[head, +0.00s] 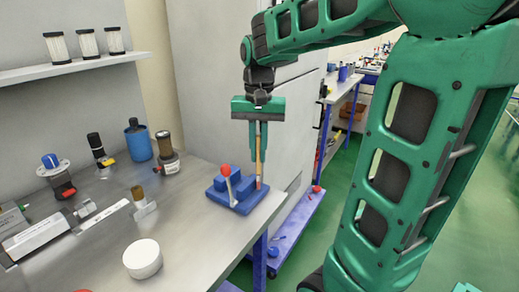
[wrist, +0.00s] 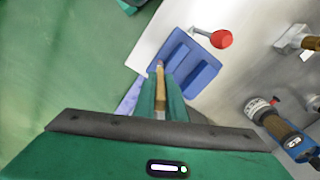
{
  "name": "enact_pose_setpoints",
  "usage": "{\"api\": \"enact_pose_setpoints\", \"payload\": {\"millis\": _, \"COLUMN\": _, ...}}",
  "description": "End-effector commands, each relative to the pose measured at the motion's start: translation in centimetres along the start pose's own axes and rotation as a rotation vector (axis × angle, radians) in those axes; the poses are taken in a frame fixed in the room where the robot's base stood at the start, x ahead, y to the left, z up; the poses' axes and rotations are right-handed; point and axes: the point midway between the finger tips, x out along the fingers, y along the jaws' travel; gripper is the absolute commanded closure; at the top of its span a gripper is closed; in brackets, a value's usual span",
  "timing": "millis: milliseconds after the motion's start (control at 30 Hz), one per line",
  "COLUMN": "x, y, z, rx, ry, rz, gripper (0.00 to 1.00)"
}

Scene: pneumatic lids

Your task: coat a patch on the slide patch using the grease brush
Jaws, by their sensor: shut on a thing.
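My gripper (head: 256,164) points down over the bench's right side and is shut on the grease brush (head: 259,163), a thin stick with a light wooden handle. The brush also shows between the fingers in the wrist view (wrist: 160,92). Its lower end is at the right part of a blue stepped block (head: 223,199); I cannot tell whether it touches. The block, also in the wrist view (wrist: 177,57), has a lever with a red knob (head: 225,170). I cannot make out a distinct slide patch or any grease on it.
The metal bench (head: 190,236) holds a white round puck (head: 142,260), a brass-topped fitting (head: 143,203), a blue bottle (head: 138,140) and several pneumatic parts at the left. Filters stand on a wall shelf (head: 75,70). The bench's right edge lies close by the blue block.

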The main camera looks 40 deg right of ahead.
Motion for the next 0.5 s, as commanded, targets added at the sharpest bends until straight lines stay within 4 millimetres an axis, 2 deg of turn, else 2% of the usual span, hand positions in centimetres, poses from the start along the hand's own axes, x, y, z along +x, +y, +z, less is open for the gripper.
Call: {"api": "enact_pose_setpoints", "payload": {"millis": 500, "x": -0.1, "y": -1.3, "z": 2.3, "rx": -0.005, "ry": 0.003, "rz": -0.003, "gripper": 1.00}}
